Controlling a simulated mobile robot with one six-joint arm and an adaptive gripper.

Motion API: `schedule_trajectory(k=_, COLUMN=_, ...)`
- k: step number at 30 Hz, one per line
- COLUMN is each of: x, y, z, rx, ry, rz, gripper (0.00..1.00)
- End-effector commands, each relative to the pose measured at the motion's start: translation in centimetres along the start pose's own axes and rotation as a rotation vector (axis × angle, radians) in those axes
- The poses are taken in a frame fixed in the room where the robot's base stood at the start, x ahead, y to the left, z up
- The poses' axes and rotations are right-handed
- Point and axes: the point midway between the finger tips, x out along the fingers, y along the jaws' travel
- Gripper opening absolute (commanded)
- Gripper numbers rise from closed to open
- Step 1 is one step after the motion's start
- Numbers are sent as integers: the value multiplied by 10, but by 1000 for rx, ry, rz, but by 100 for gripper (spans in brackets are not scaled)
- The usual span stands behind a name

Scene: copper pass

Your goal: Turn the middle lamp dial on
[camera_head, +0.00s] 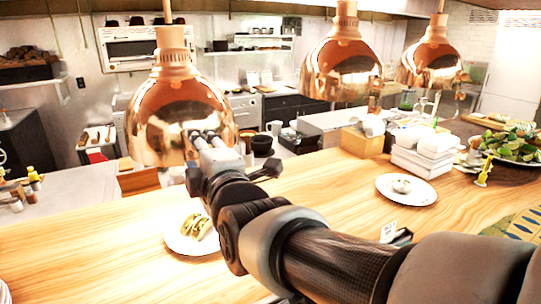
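Three copper heat lamps hang over the wooden counter: the left lamp (178,100), the middle lamp (342,68) and the right lamp (433,62). I cannot make out a dial on the middle lamp or elsewhere. My gripper (207,139) is at the end of my arm, which reaches in from the lower right. It overlaps the lower right of the left lamp in the picture, well left of the middle lamp. I cannot tell whether it touches the left lamp. Its fingertips are small and seen from behind, so their opening is unclear.
The wooden counter (110,235) holds a plate of food (182,240), a plate with a small bowl (408,197), stacked white containers (422,160) and a green salad platter (513,150). Back counters and a wall oven (128,48) stand behind.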

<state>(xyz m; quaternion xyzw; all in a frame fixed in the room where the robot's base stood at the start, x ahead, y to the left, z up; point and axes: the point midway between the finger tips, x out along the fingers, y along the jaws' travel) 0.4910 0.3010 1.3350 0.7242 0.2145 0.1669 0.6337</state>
Motion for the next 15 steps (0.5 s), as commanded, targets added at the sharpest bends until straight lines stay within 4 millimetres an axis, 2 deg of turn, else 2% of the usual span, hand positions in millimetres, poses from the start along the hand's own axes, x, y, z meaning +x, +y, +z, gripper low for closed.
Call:
schedule_trajectory(k=9, x=-67, y=1, z=0, rx=0, ry=1, rz=4, gripper=42)
schedule_trajectory(k=15, x=-94, y=1, z=0, rx=1, ry=0, rz=3, gripper=42)
